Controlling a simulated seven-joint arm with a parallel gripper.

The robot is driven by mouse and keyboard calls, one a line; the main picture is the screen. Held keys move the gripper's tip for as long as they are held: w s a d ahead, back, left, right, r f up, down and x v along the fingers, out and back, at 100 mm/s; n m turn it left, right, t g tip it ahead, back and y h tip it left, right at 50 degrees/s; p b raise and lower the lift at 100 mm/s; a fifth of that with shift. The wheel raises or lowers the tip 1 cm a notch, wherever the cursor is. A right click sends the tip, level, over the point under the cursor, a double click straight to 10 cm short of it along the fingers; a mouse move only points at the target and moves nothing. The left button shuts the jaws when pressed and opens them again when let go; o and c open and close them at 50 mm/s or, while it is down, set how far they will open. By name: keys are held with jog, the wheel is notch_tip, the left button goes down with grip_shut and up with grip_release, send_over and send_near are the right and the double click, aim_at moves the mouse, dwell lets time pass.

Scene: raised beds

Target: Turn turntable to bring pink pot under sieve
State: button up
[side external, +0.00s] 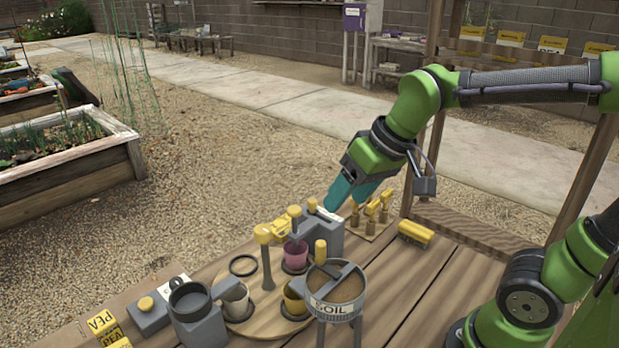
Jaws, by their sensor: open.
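The turntable (258,322) is a round wooden disc on the bench. The pink pot (296,256) sits on a dark saucer at its far right side. A white pot (237,301) sits at its near left, and a yellow pot (292,302) at its near right. An upright grey peg with a yellow top (264,236) rises from the disc. The round sieve marked SOIL (336,310) stands on legs at the near right and overlaps the turntable's edge in view. My gripper (350,192), with teal fingers, is open, above and beyond the pink pot, behind a grey box.
The grey box (328,230) with a yellow knob stands behind the pink pot. A grey container (192,308) and PEA packets (104,326) are at the near left. The bench's right side is mostly clear.

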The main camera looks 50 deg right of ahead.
aim_at(263, 228)
jog(key=w+a+r+n+g+h, duration=0.1)
jog(key=w+a+r+n+g, duration=0.25)
jog(key=w+n, duration=0.4)
jog(key=w+a+r+n+g+h, duration=0.15)
jog(key=w+a+r+n, duration=0.25)
jog(key=w+n, duration=0.4)
jog(key=shift+n+y, duration=0.45)
jog(key=shift+n, duration=0.2)
jog(key=f, duration=0.5)
jog(key=s+f, duration=0.1)
jog(key=f, duration=1)
jog(key=shift+s+f, duration=0.2)
jog(key=shift+f, duration=0.15)
jog(key=shift+c, duration=0.4)
jog(key=c, duration=1)
